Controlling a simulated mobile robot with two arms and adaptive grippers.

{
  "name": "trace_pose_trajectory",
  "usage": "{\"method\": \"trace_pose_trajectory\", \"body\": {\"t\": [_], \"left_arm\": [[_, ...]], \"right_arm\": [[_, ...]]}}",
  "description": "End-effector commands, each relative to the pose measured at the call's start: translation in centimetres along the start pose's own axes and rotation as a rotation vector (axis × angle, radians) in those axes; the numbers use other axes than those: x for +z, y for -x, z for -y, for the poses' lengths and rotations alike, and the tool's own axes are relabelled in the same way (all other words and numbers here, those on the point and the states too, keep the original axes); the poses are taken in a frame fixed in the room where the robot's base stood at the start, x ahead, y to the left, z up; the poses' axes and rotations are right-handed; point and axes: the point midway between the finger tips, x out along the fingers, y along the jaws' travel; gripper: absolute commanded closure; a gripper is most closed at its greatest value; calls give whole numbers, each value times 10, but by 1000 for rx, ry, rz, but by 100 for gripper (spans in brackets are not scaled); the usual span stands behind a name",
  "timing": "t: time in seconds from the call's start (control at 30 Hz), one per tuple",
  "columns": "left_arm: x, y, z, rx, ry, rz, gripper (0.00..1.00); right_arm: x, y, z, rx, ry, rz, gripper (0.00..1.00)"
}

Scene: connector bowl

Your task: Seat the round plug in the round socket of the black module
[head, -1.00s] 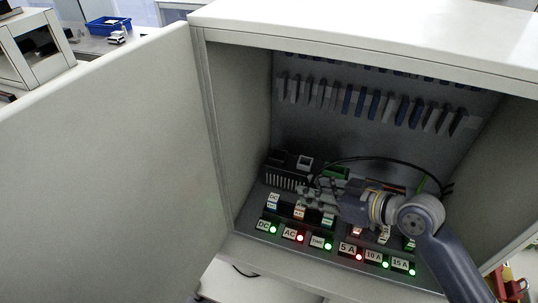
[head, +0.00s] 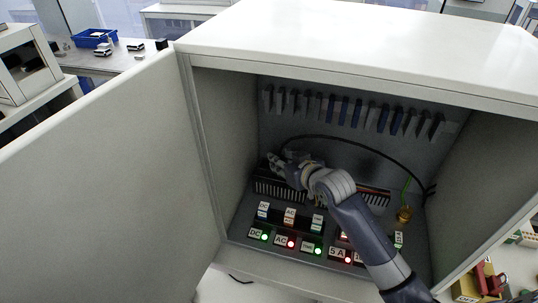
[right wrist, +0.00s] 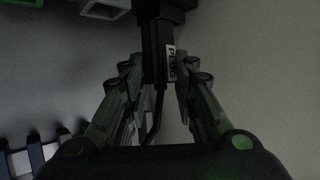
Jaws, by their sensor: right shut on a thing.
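My right gripper (head: 279,164) is at the back left inside the cabinet, over the black module (head: 267,188), and hides part of it. In the right wrist view my right gripper (right wrist: 158,85) is shut on a black plug (right wrist: 157,62) with a label reading "PLUG". Its black cable runs back between the fingers. The plug's far end runs into dark parts at the top edge. I cannot tell its shape there, nor whether it is in the round socket, which I cannot make out. A white-framed opening (right wrist: 107,7) shows left of the plug. My left gripper is not in view.
The cabinet door (head: 110,170) stands open at the left. A black cable (head: 370,150) arcs to the right wall. A brass-coloured round part (head: 404,214) with a green wire is at the right. Labelled lit switches (head: 290,243) line the front. Several terminals (head: 350,108) hang at the back.

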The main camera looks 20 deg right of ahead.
Motion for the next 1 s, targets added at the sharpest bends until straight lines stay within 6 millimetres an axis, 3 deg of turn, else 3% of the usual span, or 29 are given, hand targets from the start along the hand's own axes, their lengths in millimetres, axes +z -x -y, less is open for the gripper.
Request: {"method": "trace_pose_trajectory", "body": {"t": [0.2,0.33,0.47,0.8,1.0], "left_arm": [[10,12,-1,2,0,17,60],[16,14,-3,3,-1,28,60],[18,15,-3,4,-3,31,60],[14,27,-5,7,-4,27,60],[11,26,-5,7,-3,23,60]], "right_arm": [[-19,-41,3,-1,-1,-1,97],[-22,-56,4,-1,-1,0,97],[-23,-63,5,-1,1,1,97],[8,-77,5,0,0,1,97],[9,-78,5,-1,1,0,97]]}}
